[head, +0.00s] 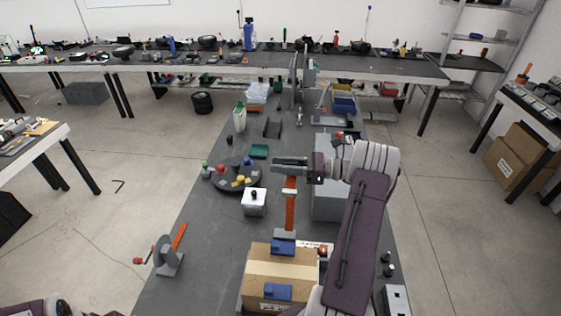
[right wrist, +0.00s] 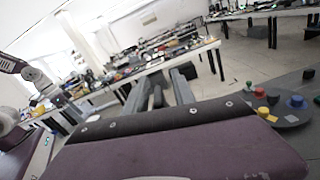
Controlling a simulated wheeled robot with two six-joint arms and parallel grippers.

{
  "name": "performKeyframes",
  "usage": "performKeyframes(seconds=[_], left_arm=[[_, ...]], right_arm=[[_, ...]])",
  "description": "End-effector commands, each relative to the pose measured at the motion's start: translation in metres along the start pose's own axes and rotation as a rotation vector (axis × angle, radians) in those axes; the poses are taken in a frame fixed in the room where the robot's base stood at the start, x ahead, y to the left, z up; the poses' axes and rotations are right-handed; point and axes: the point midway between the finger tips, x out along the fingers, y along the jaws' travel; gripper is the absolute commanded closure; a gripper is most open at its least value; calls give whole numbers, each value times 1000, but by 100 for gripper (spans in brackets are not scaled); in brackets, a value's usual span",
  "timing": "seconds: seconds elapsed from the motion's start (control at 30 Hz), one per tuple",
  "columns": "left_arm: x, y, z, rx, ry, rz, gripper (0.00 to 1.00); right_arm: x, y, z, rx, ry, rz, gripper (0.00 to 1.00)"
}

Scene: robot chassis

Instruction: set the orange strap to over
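The orange strap (head: 290,212) is a narrow band in the middle of the table in the head view. It runs from a grey block (head: 285,233) at the far edge of the cardboard box (head: 260,262) away toward my right gripper. It does not lie across the box. A pale piece crosses it partway along. My right gripper (head: 275,166) is at the strap's far end, fingers pointing left; contact cannot be told. In the right wrist view its two grey fingers (right wrist: 160,92) are apart, with no strap visible between them. My left gripper is not seen.
Blue blocks (head: 278,292) sit on the box. A white box with a black knob (head: 254,203) and a round dark tray (head: 221,184) stand left of the strap. A grey box (head: 328,203) is to its right. A grey stand with an orange lever (head: 170,262) is at front left.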

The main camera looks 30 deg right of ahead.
Motion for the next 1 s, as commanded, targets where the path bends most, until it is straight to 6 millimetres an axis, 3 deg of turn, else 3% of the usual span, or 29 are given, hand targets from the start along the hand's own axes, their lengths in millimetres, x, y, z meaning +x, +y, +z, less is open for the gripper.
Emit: performKeyframes(seconds=[0.2, 0.33, 1.0], left_arm=[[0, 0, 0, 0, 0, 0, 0], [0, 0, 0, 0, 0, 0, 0], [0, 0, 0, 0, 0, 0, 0]], right_arm=[[1, 0, -1, 0, 0, -1, 69], [1, 0, -1, 0, 0, 0, 100], [1, 0, 0, 0, -1, 1, 100]])
